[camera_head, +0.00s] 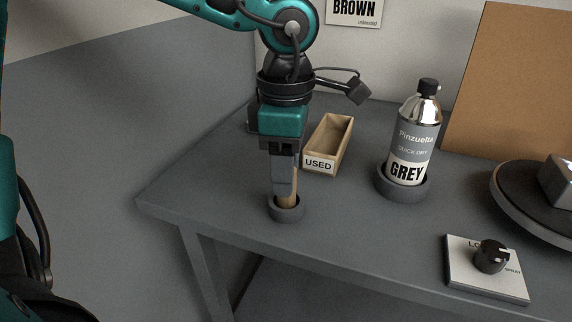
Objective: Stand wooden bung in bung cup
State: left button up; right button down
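My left gripper (285,189) comes down from the top over the table's left part, fingers pointing down. Its fingers are closed around the wooden bung (293,198), a light tan piece partly hidden behind the near finger. The bung is upright, with its lower end inside the rim of the bung cup (286,214), a small dark grey round cup on the table. I cannot tell whether the bung touches the cup's floor. My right gripper is not in view.
A wooden box labelled USED (319,164) stands just behind the gripper. A GREY spray can (411,140) stands in a round holder (402,191) to the right. A knob panel (486,275) and a round dark platform (530,218) lie further right. The table's front-left corner is clear.

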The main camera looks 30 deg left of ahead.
pick_arm(q)
jog(key=shift+o, duration=0.7)
jog(key=shift+r, duration=0.1)
jog(key=shift+r+p, duration=0.15)
jog(key=shift+p, duration=0.15)
notch_tip(320, 180, up, 12)
jog(key=p, duration=0.2)
jog(key=shift+s, duration=0.1)
